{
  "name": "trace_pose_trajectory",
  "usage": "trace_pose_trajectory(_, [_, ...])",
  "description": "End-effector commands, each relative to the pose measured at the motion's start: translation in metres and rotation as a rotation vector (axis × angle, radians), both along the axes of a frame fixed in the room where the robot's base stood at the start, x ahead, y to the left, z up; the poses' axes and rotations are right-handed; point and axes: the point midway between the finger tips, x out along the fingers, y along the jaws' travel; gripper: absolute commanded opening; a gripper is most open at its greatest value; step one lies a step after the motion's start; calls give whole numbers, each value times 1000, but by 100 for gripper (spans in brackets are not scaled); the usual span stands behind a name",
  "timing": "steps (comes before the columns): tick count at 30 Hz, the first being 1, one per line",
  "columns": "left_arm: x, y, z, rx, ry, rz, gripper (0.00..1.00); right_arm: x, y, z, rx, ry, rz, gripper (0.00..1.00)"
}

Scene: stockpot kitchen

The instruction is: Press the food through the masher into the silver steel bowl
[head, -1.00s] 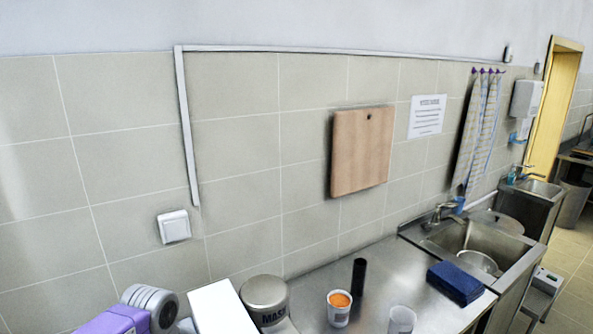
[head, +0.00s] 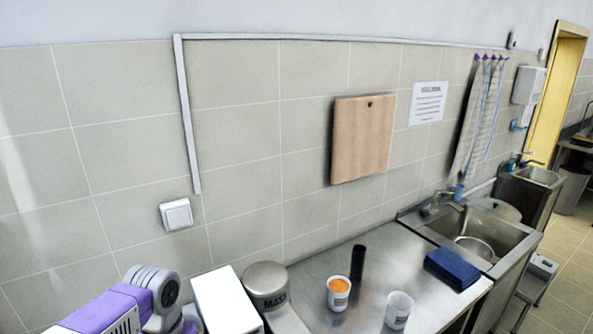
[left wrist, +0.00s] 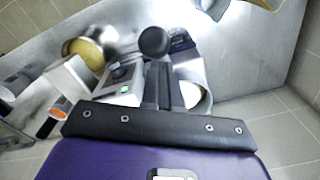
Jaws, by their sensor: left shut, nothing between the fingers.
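The masher (head: 265,286), a grey drum marked MASH, stands on the steel counter beside a white box-like part (head: 226,302). A white cup of orange food (head: 338,294) stands to its right, with a black cylinder (head: 357,262) behind. My left gripper (left wrist: 158,85) shows in the left wrist view, its dark fingers shut and empty. A dark round knob (left wrist: 153,41) shows just beyond the fingertips; I cannot tell whether they touch. A shiny round vessel (left wrist: 88,47) with a yellowish inside may be the steel bowl. In the head view the left gripper is hidden. My right gripper is in neither view.
An empty translucent cup (head: 398,311) stands near the counter's front. A blue block (head: 453,268) lies before the sink (head: 480,235). A wooden board (head: 361,138) hangs on the tiled wall. Bare counter (head: 395,262) lies between the black cylinder and the sink.

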Motion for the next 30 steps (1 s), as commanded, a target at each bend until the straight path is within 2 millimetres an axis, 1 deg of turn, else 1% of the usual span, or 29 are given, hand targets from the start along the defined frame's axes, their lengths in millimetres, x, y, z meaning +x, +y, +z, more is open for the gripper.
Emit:
trace_pose_trajectory(1, [0,0,8,-1,-1,1,0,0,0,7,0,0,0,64])
trace_pose_trajectory(30, [0,0,87,-2,-3,0,0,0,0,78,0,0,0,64])
